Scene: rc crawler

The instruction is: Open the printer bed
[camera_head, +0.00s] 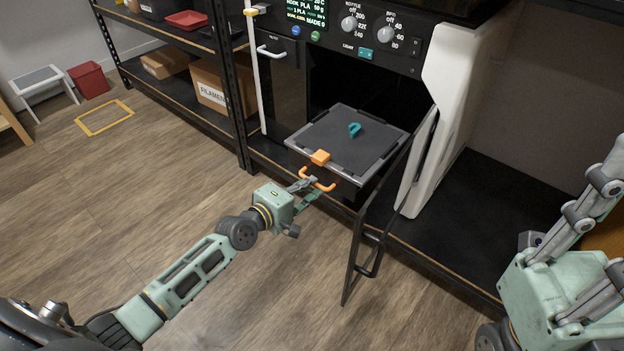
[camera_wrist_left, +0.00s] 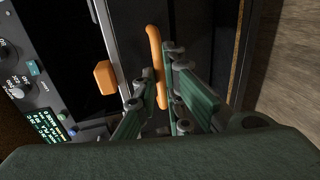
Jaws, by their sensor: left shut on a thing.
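The printer bed (camera_head: 350,138) is a dark square plate with a grey rim, sticking out of the printer's opening. A small teal part (camera_head: 354,130) lies on it. An orange block (camera_head: 320,157) sits at its front edge, with an orange handle (camera_head: 317,180) below. My left gripper (camera_head: 306,188) is shut on the orange handle, which also shows between its fingers in the left wrist view (camera_wrist_left: 155,60). The printer's dark door (camera_head: 372,235) hangs open to the right of the bed. My right gripper (camera_head: 590,270) is at the right edge; its fingertips are unclear.
The printer's control panel (camera_head: 355,30) has knobs and buttons above the opening. A white panel (camera_head: 445,110) stands right of the door. A shelf with cardboard boxes (camera_head: 212,88) is at the left. The wooden floor in front is clear.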

